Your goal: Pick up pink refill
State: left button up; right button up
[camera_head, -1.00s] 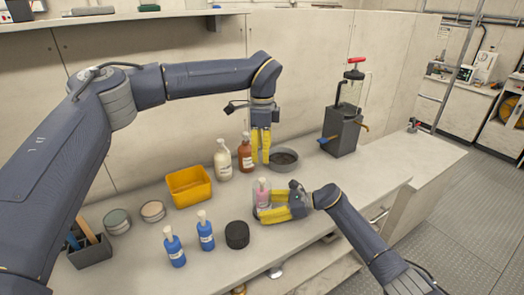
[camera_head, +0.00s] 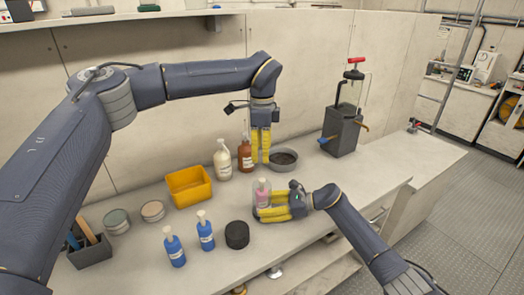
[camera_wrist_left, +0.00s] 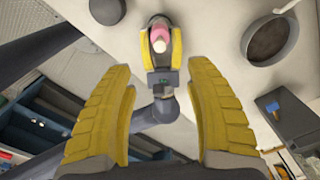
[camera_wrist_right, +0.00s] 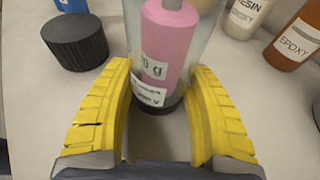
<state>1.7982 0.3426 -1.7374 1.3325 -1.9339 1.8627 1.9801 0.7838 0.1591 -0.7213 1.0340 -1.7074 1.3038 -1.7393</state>
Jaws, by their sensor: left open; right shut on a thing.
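The pink refill (camera_head: 263,198) stands upright on the bench inside what looks like a clear sleeve. In the right wrist view the refill (camera_wrist_right: 167,45) carries white labels and the clear wall shows around it. My right gripper (camera_head: 265,206) is shut around it from the right, low down, with yellow fingers on both sides (camera_wrist_right: 160,110). My left gripper (camera_head: 261,160) hangs open and empty, pointing down, beside the brown bottle. The left wrist view looks down between its fingers (camera_wrist_left: 160,85) and shows the pink refill (camera_wrist_left: 158,38) from above, held by the right gripper.
A black round lid (camera_head: 237,234) and two blue pump bottles (camera_head: 174,248) stand left of the refill. Behind are a yellow bin (camera_head: 189,186), white bottle (camera_head: 222,162), brown bottle (camera_head: 245,158) and grey round dish (camera_head: 285,160). A dispenser (camera_head: 342,130) stands at right.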

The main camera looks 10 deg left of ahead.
pick_arm(q)
jog(key=shift+c, duration=0.8)
